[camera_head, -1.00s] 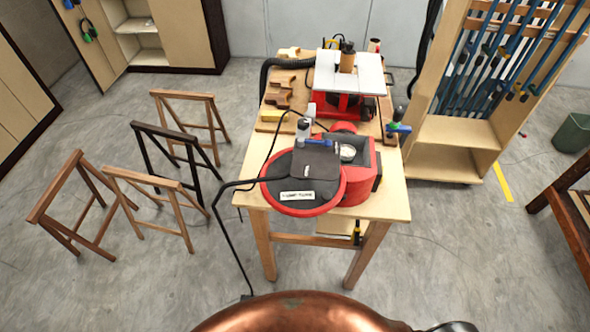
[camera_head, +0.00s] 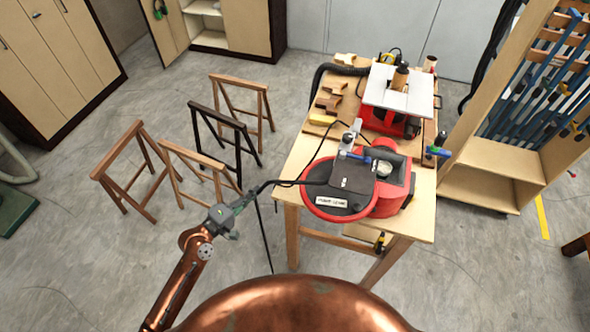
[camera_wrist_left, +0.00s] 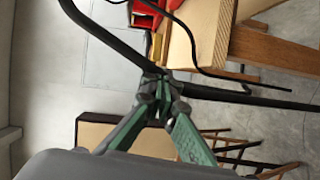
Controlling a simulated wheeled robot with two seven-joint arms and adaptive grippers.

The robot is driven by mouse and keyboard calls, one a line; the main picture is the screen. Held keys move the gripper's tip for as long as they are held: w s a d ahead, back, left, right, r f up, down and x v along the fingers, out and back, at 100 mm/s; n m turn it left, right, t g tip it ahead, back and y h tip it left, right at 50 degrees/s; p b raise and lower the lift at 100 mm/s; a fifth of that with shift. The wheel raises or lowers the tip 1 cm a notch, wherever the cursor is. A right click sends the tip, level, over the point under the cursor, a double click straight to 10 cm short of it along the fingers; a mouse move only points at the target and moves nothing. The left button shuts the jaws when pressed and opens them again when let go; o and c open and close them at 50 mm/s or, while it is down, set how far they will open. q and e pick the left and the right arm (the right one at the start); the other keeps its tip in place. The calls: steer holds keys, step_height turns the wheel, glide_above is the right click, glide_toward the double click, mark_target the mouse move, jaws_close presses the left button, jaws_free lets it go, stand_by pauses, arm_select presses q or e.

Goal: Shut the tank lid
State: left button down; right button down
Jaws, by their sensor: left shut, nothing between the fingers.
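A red machine (camera_head: 397,192) with a round red-rimmed front part stands on the wooden table (camera_head: 420,224). A dark square plate (camera_head: 352,175) lies over the round part; I cannot tell for certain whether this is the tank lid or how far it is open. My left gripper (camera_head: 240,202) is shut and empty, left of the table and apart from the machine. In the left wrist view its green-sided fingers (camera_wrist_left: 160,88) meet beside a black cable (camera_wrist_left: 115,45); I cannot tell whether they touch it. My right gripper is out of view.
A white-topped machine (camera_head: 400,92) and wooden blocks (camera_head: 325,104) sit at the table's back. Several wooden trestles (camera_head: 195,155) stand on the left. A clamp rack (camera_head: 492,178) stands on the right. The floor at front left is clear.

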arm_select(q)
steer(key=s+d+r+h, duration=0.2)
steer(key=d+r, duration=0.2)
steer(key=r, duration=0.3)
steer(key=w+d+p, duration=0.5)
steer(key=d, duration=0.5)
steer(key=shift+f, duration=0.15)
steer(key=shift+s, duration=0.1)
